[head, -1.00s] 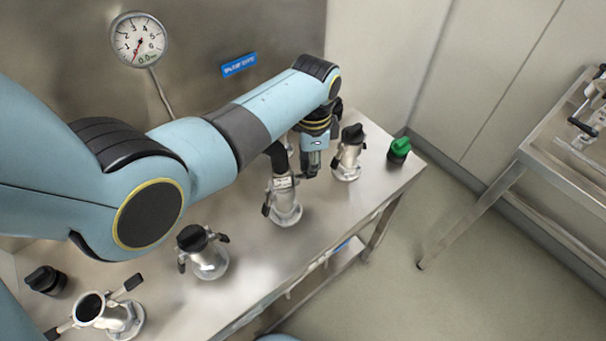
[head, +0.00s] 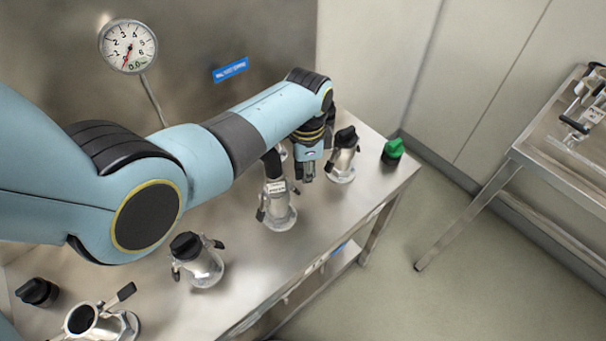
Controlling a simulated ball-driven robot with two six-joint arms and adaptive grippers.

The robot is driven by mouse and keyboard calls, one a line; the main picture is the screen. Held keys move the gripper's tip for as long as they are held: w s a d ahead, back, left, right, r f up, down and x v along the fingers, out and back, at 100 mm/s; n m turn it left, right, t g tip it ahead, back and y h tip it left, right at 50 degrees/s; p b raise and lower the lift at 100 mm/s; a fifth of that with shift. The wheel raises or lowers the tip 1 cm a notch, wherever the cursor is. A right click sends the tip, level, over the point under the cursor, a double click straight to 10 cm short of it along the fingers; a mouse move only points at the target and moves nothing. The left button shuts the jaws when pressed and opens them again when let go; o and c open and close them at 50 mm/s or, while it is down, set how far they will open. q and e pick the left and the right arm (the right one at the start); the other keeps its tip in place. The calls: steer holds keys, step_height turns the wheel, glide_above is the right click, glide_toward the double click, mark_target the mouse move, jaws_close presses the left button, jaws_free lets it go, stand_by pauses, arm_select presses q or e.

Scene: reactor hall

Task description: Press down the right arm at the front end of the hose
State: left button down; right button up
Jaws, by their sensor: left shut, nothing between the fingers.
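The hose end coupling (head: 277,207) is a metal fitting with a pale label, standing on the steel bench. The black hose (head: 271,162) runs into its top and is partly hidden behind my left arm. A black arm (head: 261,212) hangs down at the coupling's left side. The right arm is small and hard to make out near my fingers. My left gripper (head: 306,173) is shut and empty, pointing down just to the right of the coupling's upper part. I cannot tell whether it touches the right arm. My right gripper is out of view.
A black-capped fitting (head: 342,158) stands close to the right of my gripper, with a green cap (head: 392,151) beyond. Another capped fitting (head: 202,262) and an open one (head: 95,322) stand nearer. A gauge (head: 128,46) hangs on the back panel. The bench front is clear.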

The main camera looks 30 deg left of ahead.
arm_select(q)
steer(key=shift+r+p, duration=0.55)
steer(key=shift+r, duration=2.4)
